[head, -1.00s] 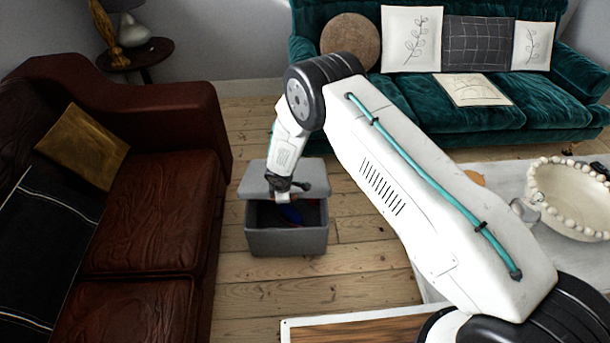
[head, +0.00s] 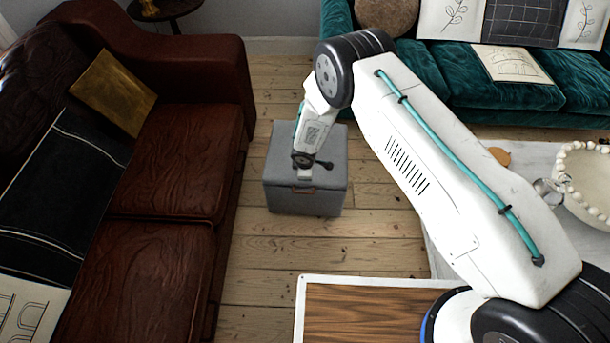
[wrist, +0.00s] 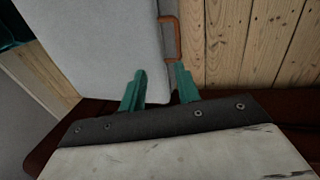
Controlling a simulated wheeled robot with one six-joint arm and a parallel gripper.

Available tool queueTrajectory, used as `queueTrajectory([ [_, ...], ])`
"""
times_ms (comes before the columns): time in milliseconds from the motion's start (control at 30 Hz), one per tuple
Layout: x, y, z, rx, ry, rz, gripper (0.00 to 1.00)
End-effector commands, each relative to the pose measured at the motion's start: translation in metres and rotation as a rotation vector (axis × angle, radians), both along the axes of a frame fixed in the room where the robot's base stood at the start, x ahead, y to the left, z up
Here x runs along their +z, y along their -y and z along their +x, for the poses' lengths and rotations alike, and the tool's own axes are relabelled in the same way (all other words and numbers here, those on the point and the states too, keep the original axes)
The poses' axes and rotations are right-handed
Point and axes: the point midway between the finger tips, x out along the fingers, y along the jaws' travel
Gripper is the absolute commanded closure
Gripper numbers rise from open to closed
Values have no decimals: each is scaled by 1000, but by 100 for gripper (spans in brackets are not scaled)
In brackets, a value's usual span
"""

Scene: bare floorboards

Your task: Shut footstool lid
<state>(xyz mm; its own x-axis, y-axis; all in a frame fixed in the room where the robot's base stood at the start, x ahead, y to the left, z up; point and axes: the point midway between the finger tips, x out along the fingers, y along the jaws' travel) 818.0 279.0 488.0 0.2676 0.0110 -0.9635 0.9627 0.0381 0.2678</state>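The grey footstool (head: 315,204) stands on the floorboards between the brown sofa and the green sofa. Its grey lid (head: 335,160) lies flat on the box, and no gap shows in the head view. A brown handle (head: 303,190) is at its front edge. My gripper (head: 304,176) is at the front of the lid, just above the handle. In the wrist view, my gripper's teal fingers (wrist: 160,86) are apart with nothing held between them. The grey lid (wrist: 95,35) fills the upper left there, with the handle (wrist: 171,38) just beyond the fingers. Contact with the lid is unclear.
The brown leather sofa (head: 175,165) stands close on the left. A green sofa (head: 430,75) is at the back right. A white table (head: 520,165) with a beaded bowl (head: 587,185) is right. A white-edged wooden surface (head: 370,310) is in front. Floorboards (head: 380,210) are clear around the footstool.

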Motion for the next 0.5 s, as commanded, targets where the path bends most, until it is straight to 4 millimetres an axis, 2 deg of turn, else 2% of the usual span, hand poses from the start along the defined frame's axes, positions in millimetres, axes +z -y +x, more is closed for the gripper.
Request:
queueTrajectory([
  [33, 10, 0, -2, 0, 1, 1, 68],
  [200, 28, 1, -9, 0, 0, 0, 68],
  [500, 33, 1, -11, -1, -1, -1, 68],
])
